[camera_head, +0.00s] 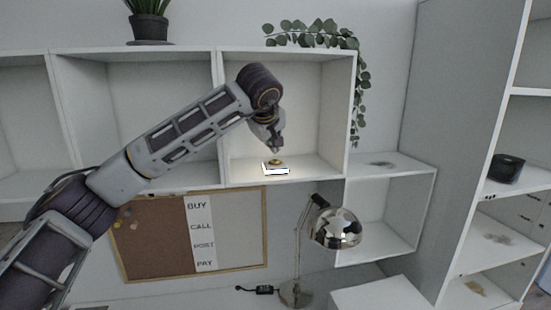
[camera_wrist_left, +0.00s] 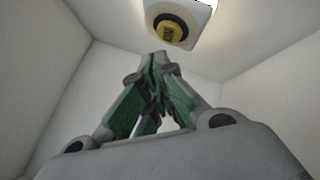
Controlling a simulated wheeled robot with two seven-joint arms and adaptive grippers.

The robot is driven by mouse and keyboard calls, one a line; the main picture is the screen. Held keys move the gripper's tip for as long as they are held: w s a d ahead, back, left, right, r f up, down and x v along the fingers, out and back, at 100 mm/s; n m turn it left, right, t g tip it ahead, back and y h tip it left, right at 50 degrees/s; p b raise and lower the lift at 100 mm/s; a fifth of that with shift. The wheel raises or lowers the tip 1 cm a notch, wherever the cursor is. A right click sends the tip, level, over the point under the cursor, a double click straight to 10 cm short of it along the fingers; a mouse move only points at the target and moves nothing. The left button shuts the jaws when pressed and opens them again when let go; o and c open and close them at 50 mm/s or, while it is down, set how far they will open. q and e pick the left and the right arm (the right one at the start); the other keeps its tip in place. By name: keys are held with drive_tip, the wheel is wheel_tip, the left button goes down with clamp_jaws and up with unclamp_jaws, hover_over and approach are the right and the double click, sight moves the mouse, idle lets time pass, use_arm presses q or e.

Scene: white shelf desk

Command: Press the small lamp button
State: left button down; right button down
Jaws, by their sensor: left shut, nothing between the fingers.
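The small lamp button is a yellow round button (camera_head: 277,161) on a white square base (camera_head: 276,170), standing on the floor of a shelf compartment in the head view. In the left wrist view the yellow button (camera_wrist_left: 171,32) sits in a dark ring at the top, on its white base (camera_wrist_left: 205,18). My left gripper (camera_head: 276,150) is shut and empty, pointing down just above the button. In the left wrist view its fingertips (camera_wrist_left: 158,58) come together close to the button; whether they touch it I cannot tell. My right gripper is not in view.
The compartment's white walls (camera_head: 222,110) stand close around my left gripper. A trailing plant (camera_head: 358,90) hangs at its right edge. Below are a corkboard (camera_head: 160,235) and a chrome desk lamp (camera_head: 336,228). A dark pot (camera_head: 506,168) stands on the right shelf.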

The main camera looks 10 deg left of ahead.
use_arm(q)
wheel_tip(320, 180, up, 5)
drive_tip(key=p, duration=0.3)
drive_tip(key=shift+f, duration=0.1)
drive_tip(key=shift+f, duration=0.1)
idle(0.6)
